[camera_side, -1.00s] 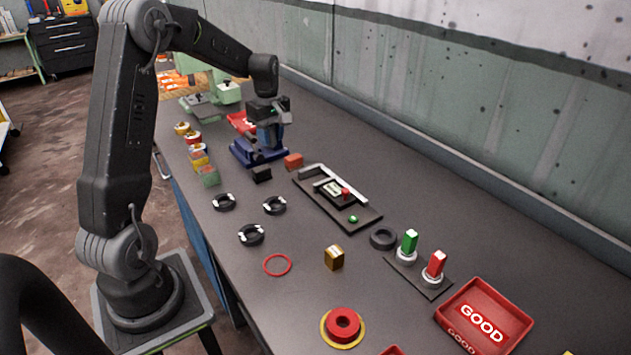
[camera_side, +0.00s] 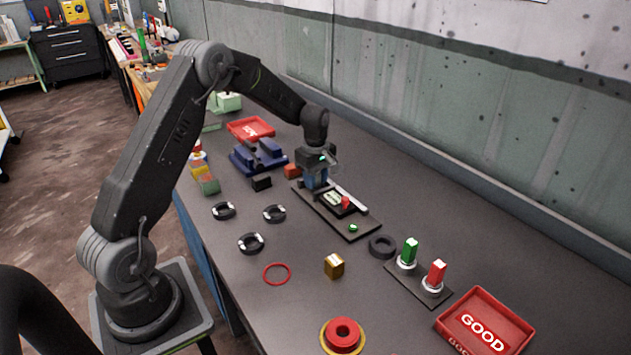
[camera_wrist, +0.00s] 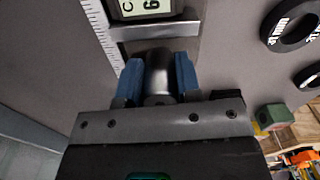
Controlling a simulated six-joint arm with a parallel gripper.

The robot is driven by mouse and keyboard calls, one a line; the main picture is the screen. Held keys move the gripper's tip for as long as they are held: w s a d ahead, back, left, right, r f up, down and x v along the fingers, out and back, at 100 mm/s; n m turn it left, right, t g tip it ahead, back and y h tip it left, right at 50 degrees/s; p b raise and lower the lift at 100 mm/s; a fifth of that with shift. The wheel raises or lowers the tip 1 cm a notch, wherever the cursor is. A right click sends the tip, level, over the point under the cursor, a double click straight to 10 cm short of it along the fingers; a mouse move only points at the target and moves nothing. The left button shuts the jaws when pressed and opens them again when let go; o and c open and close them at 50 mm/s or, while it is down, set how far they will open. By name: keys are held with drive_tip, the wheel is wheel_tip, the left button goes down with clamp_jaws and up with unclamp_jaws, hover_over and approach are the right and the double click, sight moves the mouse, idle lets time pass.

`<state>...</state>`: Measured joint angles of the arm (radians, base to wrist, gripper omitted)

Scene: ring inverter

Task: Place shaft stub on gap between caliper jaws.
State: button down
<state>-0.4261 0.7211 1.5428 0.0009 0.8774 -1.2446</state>
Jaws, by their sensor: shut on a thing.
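The shaft stub (camera_wrist: 158,62) is a grey metal cylinder between the two blue fingers of my gripper (camera_wrist: 158,76) in the wrist view. The gripper is shut on it. In the side view my gripper (camera_side: 318,187) is over the far end of the caliper's dark base plate (camera_side: 334,222); the stub is hidden there. The caliper shows in the wrist view as a pale ruled beam (camera_wrist: 99,32), a digital display (camera_wrist: 143,8) and a grey metal jaw (camera_wrist: 152,31). The stub's tip is close to this jaw; I cannot tell whether they touch. The other jaw and the gap are not clearly seen.
A blue vise (camera_side: 258,158) stands behind and left, with a red tray (camera_side: 250,129) beyond. Several black rings (camera_side: 274,213) lie left of the caliper. A dark ring (camera_side: 382,246), green block (camera_side: 409,250), red block (camera_side: 435,273) and GOOD tray (camera_side: 485,320) are at right.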

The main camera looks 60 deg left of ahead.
drive_tip(key=shift+f, duration=0.5)
drive_tip(key=shift+f, duration=0.1)
drive_tip(key=c, duration=1.1)
unclamp_jaws()
drive_tip(key=shift+f, duration=0.1)
